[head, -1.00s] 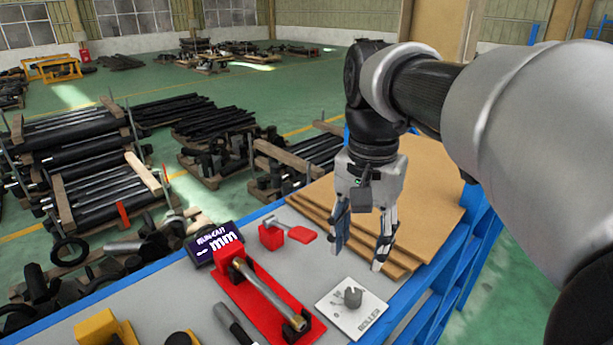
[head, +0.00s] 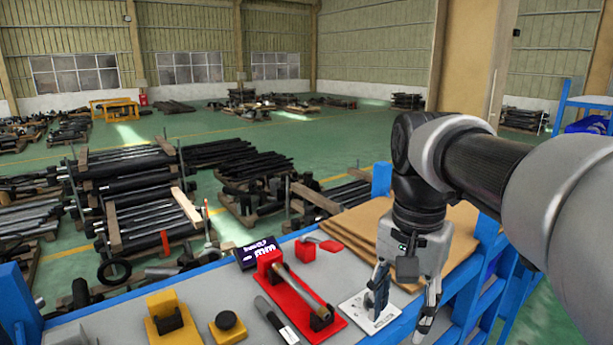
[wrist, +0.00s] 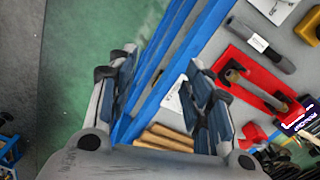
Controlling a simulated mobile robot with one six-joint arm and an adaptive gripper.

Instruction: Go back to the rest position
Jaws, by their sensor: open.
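My gripper (head: 404,303) hangs pointing down over the front right edge of the blue-framed bench (head: 399,324). Its two fingers are apart and nothing is between them. In the wrist view my gripper (wrist: 160,100) also shows open, with the blue bench rail (wrist: 170,65) and green floor beyond the fingers. In the head view one finger covers part of the white plate marked "ROLLER" (head: 358,318).
A red stand holding a metal rod (head: 300,295), a dark labelled box (head: 258,252), a red block with a handle (head: 306,250) and yellow blocks (head: 168,315) stand on the bench. Brown boards (head: 360,222) lie behind my gripper. Pipe stacks (head: 130,190) fill the floor beyond.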

